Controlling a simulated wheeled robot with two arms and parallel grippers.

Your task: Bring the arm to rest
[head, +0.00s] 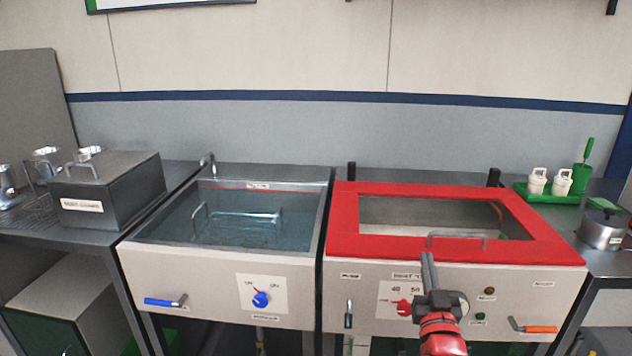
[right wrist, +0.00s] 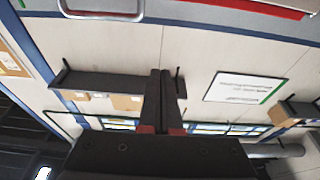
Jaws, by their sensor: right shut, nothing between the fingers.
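My right gripper (head: 428,262) is shut and empty in the head view. It stands in front of the right machine's panel, its tips near the handle (head: 458,238) of the red-framed lid (head: 345,220); I cannot tell whether they touch. In the right wrist view the two dark fingers (right wrist: 160,98) are pressed together with nothing between them. A metal handle bar (right wrist: 100,14) shows at the top left of that view, apart from the fingers. My left gripper is not in view.
An open water-filled tank (head: 225,215) with a blue knob (head: 261,299) stands left of the red-lidded machine. A lidded grey box (head: 125,195) sits on the left counter. A green tray (head: 545,198) with white containers and a metal pot (head: 602,231) are at right.

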